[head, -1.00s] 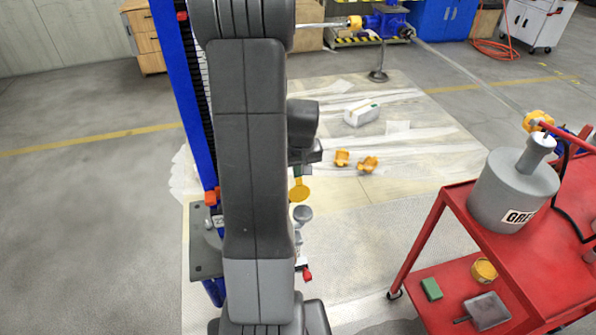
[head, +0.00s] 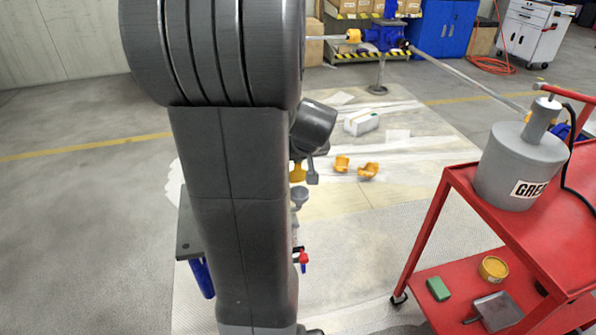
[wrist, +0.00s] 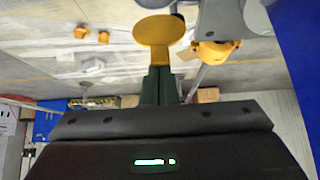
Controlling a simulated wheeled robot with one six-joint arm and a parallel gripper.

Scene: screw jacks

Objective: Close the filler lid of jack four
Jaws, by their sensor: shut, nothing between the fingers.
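The filler lid (head: 298,172) is a yellow disc, partly hidden beside my arm in the head view. It stands raised above a grey cup-shaped filler neck (head: 300,197), so the lid looks open. In the wrist view the lid (wrist: 158,30) shows as a flat yellow disc with a small tab, just beyond my fingertips. My gripper (wrist: 160,72) is shut and empty, its dark green fingers together and pointing at the lid. I cannot tell whether they touch it. Most of the jack is hidden behind my arm in the head view; a blue part (head: 202,278) shows low down.
A red cart (head: 540,230) with a grey grease pot (head: 515,175) stands at right. A red-handled valve (head: 301,257) is close beside my arm. Yellow parts (head: 367,171) and a white box (head: 361,122) lie on the floor sheeting. A blue column (wrist: 297,50) edges the wrist view.

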